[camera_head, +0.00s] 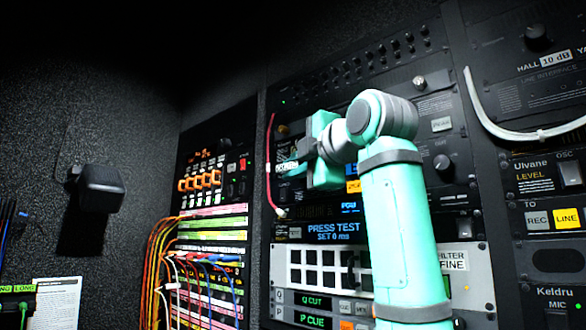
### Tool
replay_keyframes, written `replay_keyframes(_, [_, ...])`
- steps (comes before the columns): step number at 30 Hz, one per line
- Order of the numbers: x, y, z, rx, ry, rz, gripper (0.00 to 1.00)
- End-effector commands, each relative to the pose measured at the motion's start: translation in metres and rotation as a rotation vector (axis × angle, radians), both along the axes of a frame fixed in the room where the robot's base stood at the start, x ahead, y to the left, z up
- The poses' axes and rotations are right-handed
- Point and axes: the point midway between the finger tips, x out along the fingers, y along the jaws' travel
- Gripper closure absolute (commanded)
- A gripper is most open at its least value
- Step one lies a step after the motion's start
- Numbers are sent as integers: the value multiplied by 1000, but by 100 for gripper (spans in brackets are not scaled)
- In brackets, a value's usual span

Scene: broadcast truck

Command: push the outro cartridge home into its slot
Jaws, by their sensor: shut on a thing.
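My gripper (288,167) is at the left end of my mint-green arm, in front of the upper left part of the middle rack (293,94). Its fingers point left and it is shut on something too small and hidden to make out. I cannot pick out the outro cartridge or its slot for sure. My gripper body and wrist hide part of the rack's face behind them.
A red cable (271,130) with a white tag hangs just left of my fingers. Left of it is a patch bay (212,236) with many coloured cords. A white cable (492,122) droops at upper right. A black box (101,188) sits on the left wall.

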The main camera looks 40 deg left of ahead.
Motion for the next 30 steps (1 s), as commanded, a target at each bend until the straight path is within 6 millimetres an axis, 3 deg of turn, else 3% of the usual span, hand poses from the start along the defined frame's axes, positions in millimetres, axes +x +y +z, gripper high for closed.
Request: replay_keyframes(30, [19, -1, 0, 1, 0, 1, 100])
